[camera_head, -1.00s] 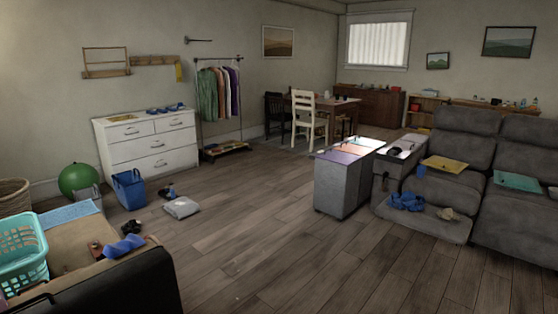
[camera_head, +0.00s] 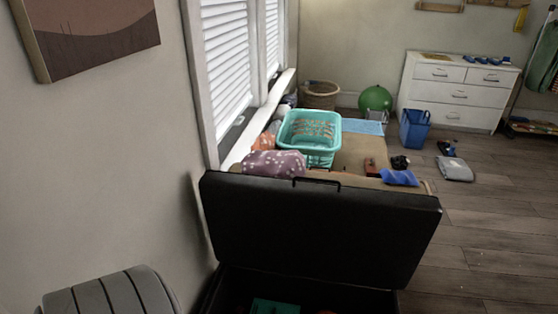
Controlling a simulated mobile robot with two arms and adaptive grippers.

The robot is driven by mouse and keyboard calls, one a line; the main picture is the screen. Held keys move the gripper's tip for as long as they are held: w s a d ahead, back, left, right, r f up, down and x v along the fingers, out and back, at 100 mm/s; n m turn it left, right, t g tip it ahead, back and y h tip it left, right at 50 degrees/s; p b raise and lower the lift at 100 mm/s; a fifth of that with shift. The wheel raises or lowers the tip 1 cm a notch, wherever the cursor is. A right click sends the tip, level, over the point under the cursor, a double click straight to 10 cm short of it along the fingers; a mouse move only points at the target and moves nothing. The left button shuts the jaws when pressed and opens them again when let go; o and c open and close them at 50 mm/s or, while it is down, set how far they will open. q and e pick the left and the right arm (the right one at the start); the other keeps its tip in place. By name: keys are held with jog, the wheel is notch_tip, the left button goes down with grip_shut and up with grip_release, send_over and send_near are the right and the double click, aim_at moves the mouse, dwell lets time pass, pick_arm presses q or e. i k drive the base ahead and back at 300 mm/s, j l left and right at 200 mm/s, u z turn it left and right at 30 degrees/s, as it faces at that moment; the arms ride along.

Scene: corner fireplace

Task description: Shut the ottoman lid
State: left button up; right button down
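The ottoman lid (camera_head: 320,231) is a black padded panel standing raised, nearly upright, above the ottoman in the head view. A dark handle (camera_head: 317,183) shows on its top edge. The open ottoman box (camera_head: 232,290) is below it at the bottom edge of the view, with its dark inside showing. A green item (camera_head: 275,306) and something red lie inside, partly cut off. Neither of my grippers is in view.
Behind the lid, a low tan surface (camera_head: 360,153) holds a turquoise laundry basket (camera_head: 309,135), a spotted purple cloth (camera_head: 274,164) and a blue cloth (camera_head: 399,177). A grey ribbed object (camera_head: 108,294) is at bottom left. Open wooden floor (camera_head: 480,245) lies to the right.

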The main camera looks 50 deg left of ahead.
aim_at(301, 226)
jog(key=u, duration=1.25)
